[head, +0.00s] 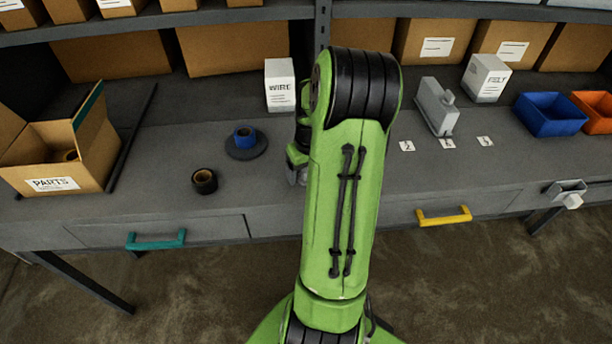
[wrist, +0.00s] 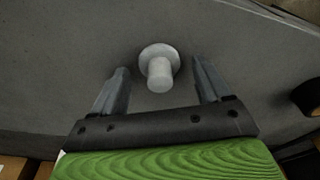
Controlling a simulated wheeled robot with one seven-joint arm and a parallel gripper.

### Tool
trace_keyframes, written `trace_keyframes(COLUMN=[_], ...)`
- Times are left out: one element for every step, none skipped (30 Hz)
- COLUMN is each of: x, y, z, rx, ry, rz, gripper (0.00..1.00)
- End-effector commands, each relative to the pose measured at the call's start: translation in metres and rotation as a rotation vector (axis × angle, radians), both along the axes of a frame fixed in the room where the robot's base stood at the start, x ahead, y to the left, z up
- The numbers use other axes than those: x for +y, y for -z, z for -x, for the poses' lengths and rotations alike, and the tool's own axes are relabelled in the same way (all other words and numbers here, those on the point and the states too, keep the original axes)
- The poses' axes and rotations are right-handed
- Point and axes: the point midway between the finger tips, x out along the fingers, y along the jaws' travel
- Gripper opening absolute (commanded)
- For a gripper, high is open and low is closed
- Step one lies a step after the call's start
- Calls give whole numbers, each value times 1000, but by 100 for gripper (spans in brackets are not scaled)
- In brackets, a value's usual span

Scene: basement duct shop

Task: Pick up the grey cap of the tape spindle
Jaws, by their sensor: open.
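The grey cap (wrist: 159,66) shows in the wrist view as a round flange with a short knob on the grey bench top. It lies between the two fingers of my gripper (wrist: 160,76), which is open, with visible gaps on both sides. In the head view my arm hides most of the gripper, and I cannot make out the cap there. The tape spindle's dark round base (head: 246,152) stands on the bench left of my arm, with a blue tape roll (head: 243,136) on it.
A black tape roll (head: 204,181) lies left of my arm; a dark roll also shows at the wrist view's right edge (wrist: 308,97). The PARTS box (head: 52,165) stands far left. A WIRE box (head: 280,88) is behind; a grey dispenser (head: 437,108) and blue bin (head: 549,115) stand right.

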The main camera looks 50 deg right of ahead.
Motion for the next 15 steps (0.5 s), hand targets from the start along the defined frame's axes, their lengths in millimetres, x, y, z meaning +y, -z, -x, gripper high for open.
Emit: trace_keyframes(x=[0,0,0,0,0,0,0,0,0,0,0,0,0,0,0], y=[0,0,-1,-1,-1,-1,-1,-1,-1,-1,-1,-1,-1,-1,-1], z=[0,0,0,0,0,0,0,0,0,0,0,0,0,0,0], rx=[0,0,0,0,0,0,0,0,0,0,0,0,0,0,0], ry=[0,0,0,0,0,0,0,0,0,0,0,0,0,0,0], rz=[0,0,0,0,0,0,0,0,0,0,0,0,0,0,0], gripper=[72,68,61,57,52,46,41,37,31,26,22,18,18,18,18])
